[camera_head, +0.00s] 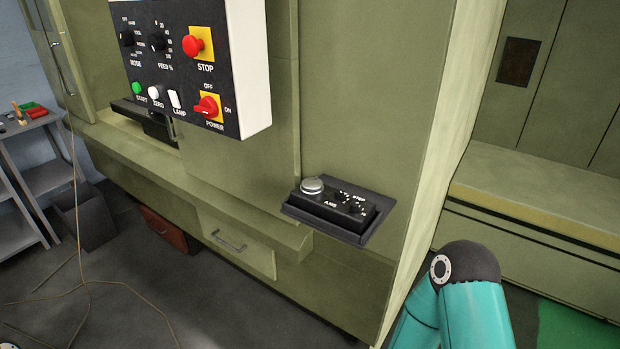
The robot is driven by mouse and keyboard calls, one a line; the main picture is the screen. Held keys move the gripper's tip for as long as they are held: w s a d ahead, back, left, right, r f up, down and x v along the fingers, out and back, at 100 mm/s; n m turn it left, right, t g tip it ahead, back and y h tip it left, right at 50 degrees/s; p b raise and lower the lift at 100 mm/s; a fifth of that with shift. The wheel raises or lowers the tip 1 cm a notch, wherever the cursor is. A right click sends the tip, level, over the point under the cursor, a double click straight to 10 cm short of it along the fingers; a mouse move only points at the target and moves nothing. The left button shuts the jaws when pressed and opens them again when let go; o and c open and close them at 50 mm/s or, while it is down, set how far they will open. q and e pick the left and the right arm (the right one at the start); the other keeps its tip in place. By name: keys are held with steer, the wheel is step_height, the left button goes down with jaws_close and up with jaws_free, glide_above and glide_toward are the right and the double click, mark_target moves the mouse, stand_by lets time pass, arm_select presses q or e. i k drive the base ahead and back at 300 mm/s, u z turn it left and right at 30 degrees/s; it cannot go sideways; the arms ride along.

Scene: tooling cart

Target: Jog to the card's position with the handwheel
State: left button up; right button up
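The handwheel (312,186) is a silver round knob on the left end of a black pendant box (333,205). The box has two small black selector knobs marked AXIS and STEP on its right part. It rests on a dark shelf (365,234) on the green machine's front. No gripper touches it. I see no position card that I can make out.
A control panel (185,105) with MODE and FEED knobs, buttons, a red STOP and a red POWER switch juts out at the upper left. A grey side cart (45,178) and a loose cable (78,220) are at the left.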

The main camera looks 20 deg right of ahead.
mark_target(311, 186)
steer(key=z, duration=0.3)
steer(key=i, duration=0.15)
steer(key=u, duration=1.65)
steer(key=i, duration=1.3)
steer(key=z, duration=3.1)
